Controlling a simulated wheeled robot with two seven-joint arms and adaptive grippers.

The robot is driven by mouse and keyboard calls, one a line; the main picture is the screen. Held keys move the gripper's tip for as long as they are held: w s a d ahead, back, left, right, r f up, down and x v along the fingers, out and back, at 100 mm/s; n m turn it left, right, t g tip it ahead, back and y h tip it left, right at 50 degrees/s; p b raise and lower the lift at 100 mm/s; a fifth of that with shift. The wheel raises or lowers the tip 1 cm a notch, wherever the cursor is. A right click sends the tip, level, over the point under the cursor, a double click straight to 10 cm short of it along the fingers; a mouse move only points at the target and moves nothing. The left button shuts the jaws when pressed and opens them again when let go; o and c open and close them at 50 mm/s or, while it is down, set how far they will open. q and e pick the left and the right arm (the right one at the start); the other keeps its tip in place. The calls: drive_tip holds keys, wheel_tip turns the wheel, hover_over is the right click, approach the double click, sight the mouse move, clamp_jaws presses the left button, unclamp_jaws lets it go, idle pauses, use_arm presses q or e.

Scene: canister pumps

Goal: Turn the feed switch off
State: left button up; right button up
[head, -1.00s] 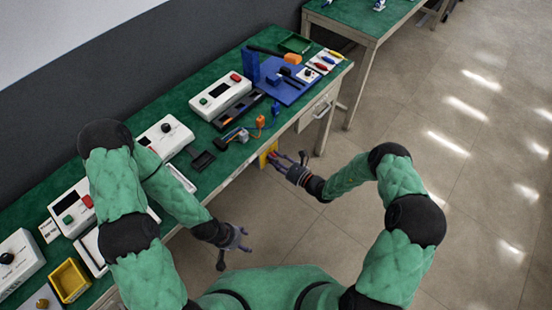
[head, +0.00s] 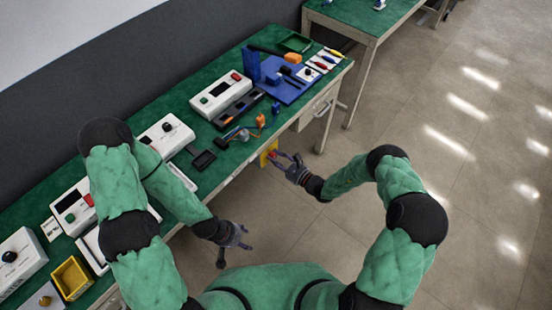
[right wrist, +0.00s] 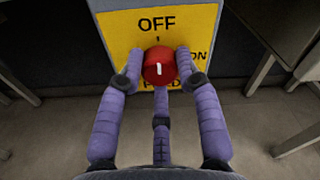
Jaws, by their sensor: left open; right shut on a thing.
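The feed switch is a round red knob (right wrist: 159,65) with a short white mark, on a yellow plate (right wrist: 120,35) lettered OFF above and ON at the right. In the right wrist view the white mark stands nearly upright, in line with the OFF lettering. The lower lettering is partly hidden by the knob and fingers. My right gripper (head: 279,158) is shut on the knob, its fingers around it in the right wrist view (right wrist: 160,72). The yellow plate also shows at the bench's front edge (head: 266,150). My left gripper (head: 241,244) is open and empty, in front of the bench.
The green-topped bench (head: 222,165) carries white control boxes (head: 220,95), a blue stand (head: 290,88) and a yellow bin (head: 71,278). Another green table (head: 375,20) stands behind. The floor to the right is clear.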

drive_tip(key=shift+s+f, duration=0.15)
drive_tip(key=shift+f, duration=0.15)
drive_tip(key=o, duration=1.1)
drive_tip(key=shift+c, duration=0.2)
drive_tip(key=shift+o, duration=0.4)
drive_tip(key=shift+r, duration=0.15)
drive_tip(key=shift+d, duration=0.15)
drive_tip(key=v, duration=1.1)
drive_tip(key=shift+s+d, duration=0.2)
drive_tip(key=shift+s, duration=0.05)
drive_tip(key=shift+r, duration=0.1)
